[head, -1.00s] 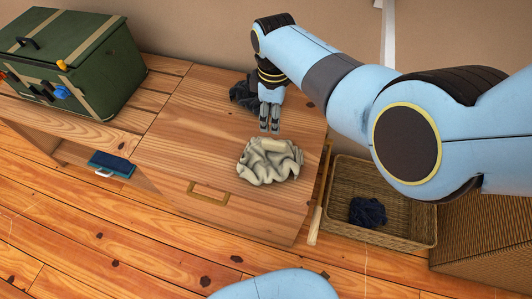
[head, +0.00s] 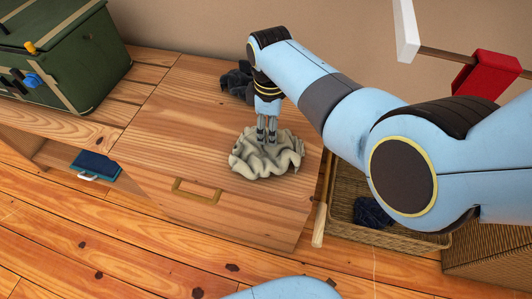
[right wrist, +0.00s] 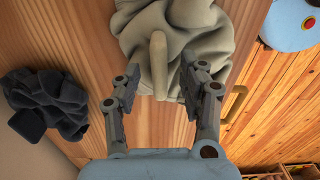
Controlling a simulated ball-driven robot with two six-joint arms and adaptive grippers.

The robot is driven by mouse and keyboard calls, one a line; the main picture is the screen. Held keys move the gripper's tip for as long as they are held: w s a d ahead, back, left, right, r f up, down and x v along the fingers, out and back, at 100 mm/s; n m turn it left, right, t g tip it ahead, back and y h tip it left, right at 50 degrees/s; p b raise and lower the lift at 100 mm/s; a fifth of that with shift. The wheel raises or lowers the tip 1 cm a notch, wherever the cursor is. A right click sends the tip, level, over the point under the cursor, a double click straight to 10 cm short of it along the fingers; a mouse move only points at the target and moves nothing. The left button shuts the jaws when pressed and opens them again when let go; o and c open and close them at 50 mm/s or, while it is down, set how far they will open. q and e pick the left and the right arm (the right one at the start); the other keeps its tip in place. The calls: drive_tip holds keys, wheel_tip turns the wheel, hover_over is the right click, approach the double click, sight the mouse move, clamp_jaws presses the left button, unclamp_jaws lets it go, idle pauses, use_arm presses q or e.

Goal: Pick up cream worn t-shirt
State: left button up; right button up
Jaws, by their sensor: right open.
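The cream worn t-shirt (head: 262,160) lies crumpled on the wooden cabinet top (head: 160,130). My right gripper (head: 266,141) points down at the back part of the shirt, its fingertips overlapping the cloth in the head view. In the right wrist view the open fingers (right wrist: 154,92) stand on either side of a raised fold of the t-shirt (right wrist: 158,60). I cannot tell whether the fingers touch the cloth. My left gripper is out of view.
A dark garment (head: 237,80) lies behind the gripper, and also shows in the right wrist view (right wrist: 47,102). A green chest (head: 60,55) stands at the left. A wicker basket (head: 395,239) with dark cloth (head: 372,212) is at the right. A red item (head: 486,74) hangs at upper right.

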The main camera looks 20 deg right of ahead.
drive_tip(key=shift+r, duration=0.1)
clamp_jaws()
idle(0.5)
